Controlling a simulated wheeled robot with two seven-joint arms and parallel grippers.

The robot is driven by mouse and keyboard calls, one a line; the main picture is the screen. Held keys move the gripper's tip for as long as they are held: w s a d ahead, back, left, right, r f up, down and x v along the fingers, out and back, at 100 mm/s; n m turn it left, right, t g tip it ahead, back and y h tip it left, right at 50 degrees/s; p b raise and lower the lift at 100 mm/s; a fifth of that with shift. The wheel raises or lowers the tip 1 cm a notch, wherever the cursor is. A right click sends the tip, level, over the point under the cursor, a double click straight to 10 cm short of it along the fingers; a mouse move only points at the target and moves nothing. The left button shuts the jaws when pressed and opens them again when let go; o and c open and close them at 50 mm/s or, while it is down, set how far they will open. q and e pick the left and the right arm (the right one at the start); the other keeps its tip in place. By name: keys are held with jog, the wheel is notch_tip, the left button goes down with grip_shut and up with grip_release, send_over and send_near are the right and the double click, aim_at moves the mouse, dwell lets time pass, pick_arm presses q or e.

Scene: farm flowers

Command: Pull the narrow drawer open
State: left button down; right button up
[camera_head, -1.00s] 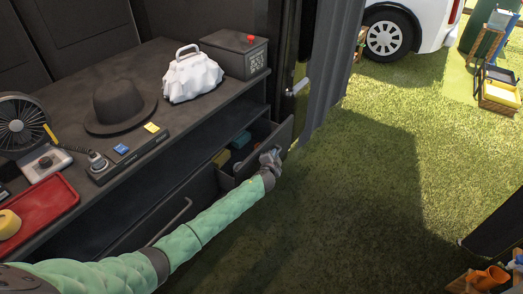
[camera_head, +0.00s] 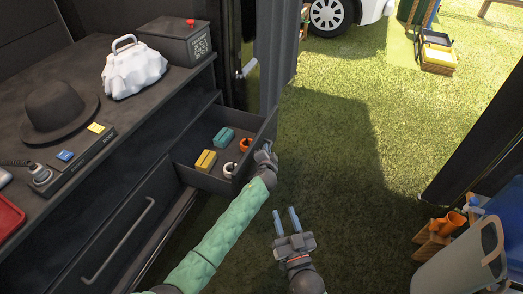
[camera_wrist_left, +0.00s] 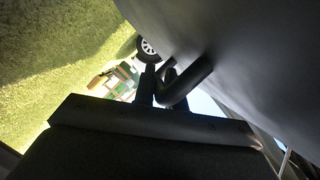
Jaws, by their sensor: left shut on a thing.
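The narrow drawer (camera_head: 205,180) of the dark workbench stands open in the head view, with its front panel (camera_head: 258,146) out over the grass. Inside lie a yellow block (camera_head: 205,161), a teal block (camera_head: 224,137), an orange ring (camera_head: 246,144) and a white ring (camera_head: 229,169). My left gripper (camera_head: 264,152) is at the outer face of the drawer front, shut on its handle. In the left wrist view the dark curved handle (camera_wrist_left: 192,82) lies at my fingers. My right gripper (camera_head: 287,220) is open and empty, below and right of the drawer.
A wider drawer with a long bar handle (camera_head: 120,240) is below left. The bench top holds a hat (camera_head: 60,110), a white bag (camera_head: 135,68) and a dark box (camera_head: 175,42). A grey bin (camera_head: 465,262) stands at lower right. Grass (camera_head: 350,170) between is clear.

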pick_arm(q)
jog(key=shift+d, duration=0.15)
pick_arm(e)
jog(key=shift+r, duration=0.3)
pick_arm(q)
jog(key=c, duration=1.5)
grip_release()
jog(key=shift+o, duration=0.2)
jog(key=shift+s, duration=0.15)
